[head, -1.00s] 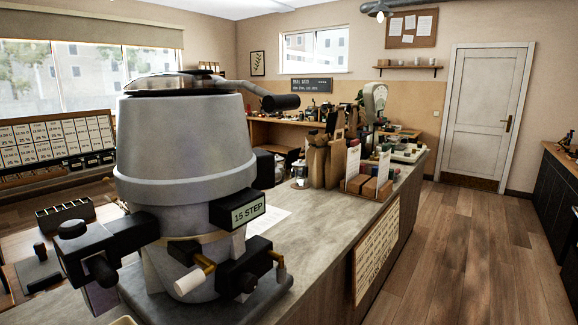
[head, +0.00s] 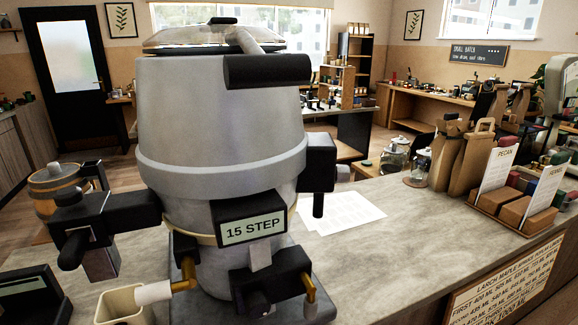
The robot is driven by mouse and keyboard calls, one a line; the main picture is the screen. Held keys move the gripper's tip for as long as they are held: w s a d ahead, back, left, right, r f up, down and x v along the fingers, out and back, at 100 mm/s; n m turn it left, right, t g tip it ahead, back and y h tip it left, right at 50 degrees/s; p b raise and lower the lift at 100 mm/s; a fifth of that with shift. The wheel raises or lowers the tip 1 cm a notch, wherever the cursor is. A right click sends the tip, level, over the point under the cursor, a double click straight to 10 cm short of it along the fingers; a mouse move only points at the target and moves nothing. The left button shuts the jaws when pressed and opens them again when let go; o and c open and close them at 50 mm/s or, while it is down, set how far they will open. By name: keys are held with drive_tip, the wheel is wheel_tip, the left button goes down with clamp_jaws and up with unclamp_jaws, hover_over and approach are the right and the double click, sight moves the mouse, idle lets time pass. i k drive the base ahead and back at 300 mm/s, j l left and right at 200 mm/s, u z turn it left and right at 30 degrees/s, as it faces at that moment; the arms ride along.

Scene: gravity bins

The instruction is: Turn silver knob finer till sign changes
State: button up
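A large grey machine (head: 220,120) with a rounded body and a glass lid (head: 212,36) stands close in front of me on the counter. Black blocks and brass levers with white grips (head: 153,293) surround the lower body. A black-ended handle (head: 266,71) juts from the top. My gripper is not in view.
A cream cup (head: 120,305) stands at the lower left, beside a black device (head: 30,295). White papers (head: 340,212) lie right of the machine. Glass jars, brown paper bags (head: 470,158) and a wooden card rack (head: 515,210) stand farther right. The counter's front middle (head: 400,245) is clear.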

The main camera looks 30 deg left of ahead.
sight(343, 175)
drive_tip(key=i+l+u, duration=0.15)
drive_tip(key=u, duration=0.3)
drive_tip(key=i+l+u, duration=0.35)
drive_tip(key=u, duration=0.15)
drive_tip(key=i+l+u, duration=0.15)
drive_tip(key=l+u, duration=0.15)
drive_tip(key=u, duration=0.15)
drive_tip(key=i+l+u, duration=0.15)
drive_tip(key=l+u, duration=0.55)
drive_tip(key=i+l+u, duration=0.2)
drive_tip(key=l, duration=0.15)
drive_tip(key=k, duration=0.1)
